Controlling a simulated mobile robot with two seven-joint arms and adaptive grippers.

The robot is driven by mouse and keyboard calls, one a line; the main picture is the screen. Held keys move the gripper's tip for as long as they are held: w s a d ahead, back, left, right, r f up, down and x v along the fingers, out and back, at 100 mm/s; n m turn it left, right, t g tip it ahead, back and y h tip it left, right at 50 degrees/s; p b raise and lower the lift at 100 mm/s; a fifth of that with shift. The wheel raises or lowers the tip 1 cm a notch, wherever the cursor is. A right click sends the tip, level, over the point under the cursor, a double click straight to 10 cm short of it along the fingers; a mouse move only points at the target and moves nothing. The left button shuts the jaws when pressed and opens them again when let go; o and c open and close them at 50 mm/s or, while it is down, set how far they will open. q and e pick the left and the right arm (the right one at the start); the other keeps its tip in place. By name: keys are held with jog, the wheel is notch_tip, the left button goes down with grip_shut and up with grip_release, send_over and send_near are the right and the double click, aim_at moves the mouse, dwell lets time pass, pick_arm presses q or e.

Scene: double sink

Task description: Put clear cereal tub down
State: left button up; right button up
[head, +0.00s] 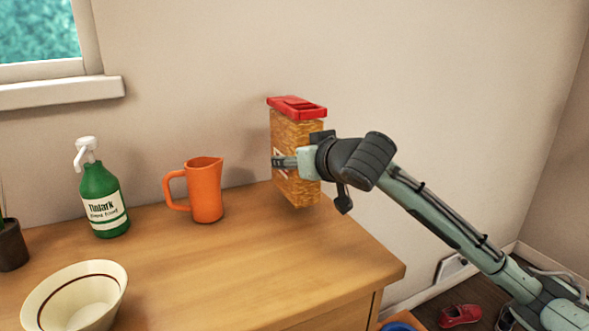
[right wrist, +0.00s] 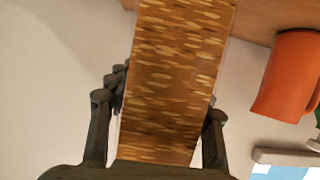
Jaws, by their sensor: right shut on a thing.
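The clear cereal tub (head: 297,135) is full of brown flakes and has a red lid (head: 297,105). It is upright at the back right of the wooden counter (head: 250,265). My right gripper (head: 283,162) is shut on the tub's sides. In the right wrist view the tub (right wrist: 178,75) fills the space between the two dark fingers (right wrist: 160,125). The tub's bottom is close to the counter top, and I cannot tell whether it touches. My left gripper is not in view.
An orange pitcher (head: 206,190) stands left of the tub, with a green soap bottle (head: 102,200) farther left. A cream bowl (head: 85,298) is at the front left and a dark plant pot (head: 11,246) at the left edge. The counter's right front is clear. The wall is close behind.

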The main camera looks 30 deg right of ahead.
jog(key=shift+f, duration=1.05)
jog(key=o, duration=1.4)
